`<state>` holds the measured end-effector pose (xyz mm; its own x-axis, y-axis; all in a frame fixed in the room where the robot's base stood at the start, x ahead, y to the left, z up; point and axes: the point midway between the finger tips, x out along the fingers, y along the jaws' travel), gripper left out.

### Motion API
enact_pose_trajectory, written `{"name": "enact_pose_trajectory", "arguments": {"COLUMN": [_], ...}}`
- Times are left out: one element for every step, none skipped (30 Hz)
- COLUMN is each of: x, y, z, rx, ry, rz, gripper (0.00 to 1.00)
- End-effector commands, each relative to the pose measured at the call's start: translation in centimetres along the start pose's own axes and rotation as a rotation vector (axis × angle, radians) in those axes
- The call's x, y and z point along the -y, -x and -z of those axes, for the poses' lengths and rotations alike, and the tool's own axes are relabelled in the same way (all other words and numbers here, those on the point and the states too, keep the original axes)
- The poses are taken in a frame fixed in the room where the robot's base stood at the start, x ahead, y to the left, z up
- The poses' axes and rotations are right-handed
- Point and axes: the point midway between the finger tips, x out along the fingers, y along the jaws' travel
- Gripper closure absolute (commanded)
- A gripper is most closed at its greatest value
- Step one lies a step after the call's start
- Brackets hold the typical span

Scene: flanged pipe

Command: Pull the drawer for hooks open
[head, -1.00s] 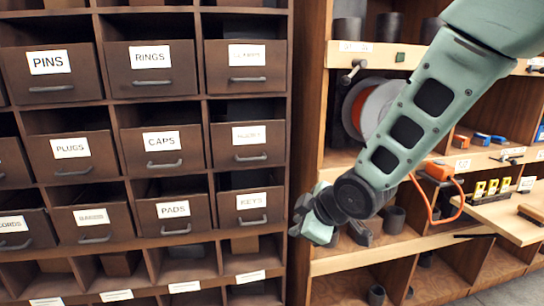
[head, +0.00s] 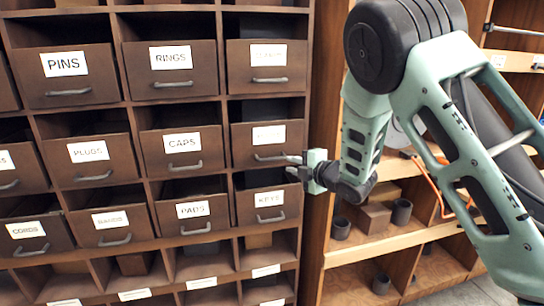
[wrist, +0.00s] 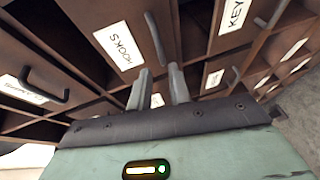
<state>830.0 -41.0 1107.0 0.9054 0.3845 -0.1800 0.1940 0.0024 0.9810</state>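The hooks drawer (head: 241,147) is a brown drawer front in the right column, above the keys drawer. Its label is washed out in the head view, but reads HOOKS in the wrist view (wrist: 120,46). It sits level with its neighbours and looks shut. Its dark bar handle (head: 277,157) also shows in the wrist view (wrist: 154,38). My gripper (head: 293,166) is at the right end of this handle. In the wrist view, its two grey fingers (wrist: 160,70) are apart, with the handle's near end lined up with the gap between them. I cannot tell whether they touch it.
The keys drawer (head: 247,206) is just below, and the caps drawer (head: 164,156) is to the left. A wooden upright (head: 321,80) stands right of the drawers. Open shelves with dark cups (head: 402,211) lie beyond it.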

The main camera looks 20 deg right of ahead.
Motion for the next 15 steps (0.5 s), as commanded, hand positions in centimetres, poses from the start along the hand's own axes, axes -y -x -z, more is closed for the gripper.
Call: {"name": "enact_pose_trajectory", "arguments": {"x": [-0.2,-0.2,-0.2,-0.3,-0.2,-0.2,-0.2,-0.3,-0.2,-0.2,-0.2,-0.2,-0.2,-0.2,-0.2], "y": [-1.1,-1.7,-2.5,-3.2,-3.8,-4.6,-5.2,-5.8,-6.6,-7.1,-7.6,-8.2,-8.6,-9.0,-9.4], "z": [0.0,0.0,0.1,0.0,0.0,0.0,0.1,0.0,0.0,0.0,0.0,0.0,0.0,0.0,0.0], "rx": [0.000,-0.001,-0.001,-0.001,0.000,0.000,-0.001,-0.001,-0.001,-0.001,0.000,0.001,0.001,0.001,0.001], "ry": [0.002,0.001,0.000,0.001,0.000,0.000,0.000,0.001,0.000,-0.001,-0.001,-0.002,-0.001,-0.001,-0.001], "rz": [0.002,0.001,0.001,0.000,0.002,0.001,0.001,0.000,0.001,0.000,0.000,0.000,0.001,0.000,0.000], "gripper": [0.80,0.80,0.80,0.80,0.80,0.80,0.80,0.80,0.80,0.80,0.80,0.80,0.80,0.80,0.80]}}
